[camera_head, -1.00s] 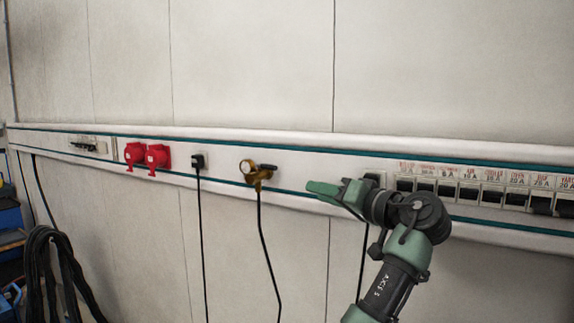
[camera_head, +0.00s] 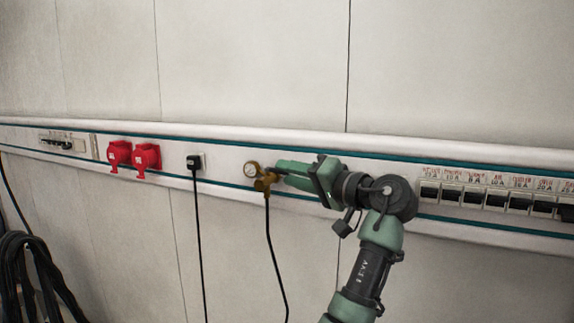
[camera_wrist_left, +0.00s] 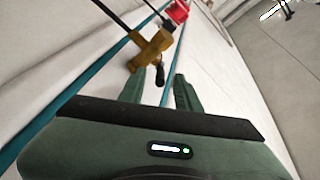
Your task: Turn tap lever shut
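In the head view the fingers mostly hide the lever. My right gripper is in neither view.
Red sockets (camera_head: 133,156) and a black plug (camera_head: 194,161) with a hanging cable are on the rail left of the tap. A row of breakers (camera_head: 487,197) is at the right. Coiled black cable (camera_head: 32,275) hangs at lower left. The wall above is clear.

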